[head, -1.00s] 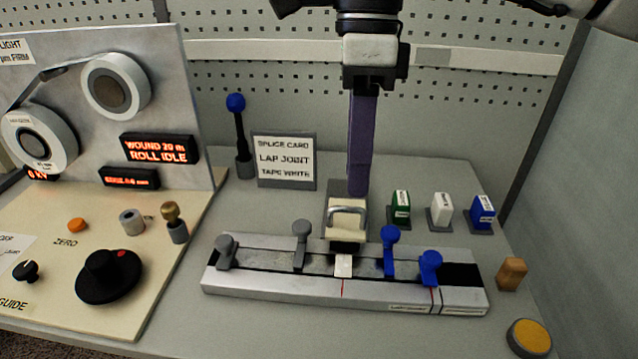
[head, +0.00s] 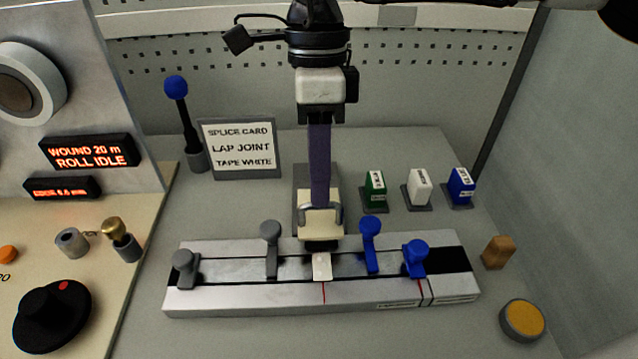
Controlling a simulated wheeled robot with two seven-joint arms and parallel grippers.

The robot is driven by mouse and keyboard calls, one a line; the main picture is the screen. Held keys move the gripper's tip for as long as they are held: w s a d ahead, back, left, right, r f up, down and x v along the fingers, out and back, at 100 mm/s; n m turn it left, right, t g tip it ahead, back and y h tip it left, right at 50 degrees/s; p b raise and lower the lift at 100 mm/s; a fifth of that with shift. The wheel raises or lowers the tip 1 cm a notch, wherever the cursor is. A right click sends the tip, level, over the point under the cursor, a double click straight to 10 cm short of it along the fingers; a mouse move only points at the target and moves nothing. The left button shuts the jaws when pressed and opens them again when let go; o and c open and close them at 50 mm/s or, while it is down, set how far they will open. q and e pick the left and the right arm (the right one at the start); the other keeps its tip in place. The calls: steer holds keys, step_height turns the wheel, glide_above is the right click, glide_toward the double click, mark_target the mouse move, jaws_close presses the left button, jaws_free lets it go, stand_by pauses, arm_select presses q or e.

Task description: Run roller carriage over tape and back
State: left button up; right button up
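The roller carriage (head: 320,230), a cream block with a silver handle (head: 303,217), stands at the back edge of the metal splice block (head: 250,298), on a grey strip. A short white tape piece (head: 322,266) lies on the block just in front of it, above a red line. My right gripper (head: 319,203) points straight down, its purple finger at the carriage handle. I see the fingers edge-on, so their gap and any grip on the handle are hidden. My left gripper is not in view.
Grey clamp levers (head: 272,250) and blue ones (head: 370,245) stand on the block beside the tape. Green (head: 375,190), white (head: 419,188) and blue (head: 461,186) holders stand behind right. A splice card (head: 240,150) and blue-knobbed lever (head: 178,90) stand behind left.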

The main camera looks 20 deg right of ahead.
steer(key=shift+s+f, duration=0.15)
steer(key=shift+f, duration=0.95)
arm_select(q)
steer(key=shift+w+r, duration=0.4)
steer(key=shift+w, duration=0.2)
arm_select(e)
steer(key=c, duration=0.7)
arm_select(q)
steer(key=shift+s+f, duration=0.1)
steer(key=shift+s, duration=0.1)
arm_select(e)
jaws_close()
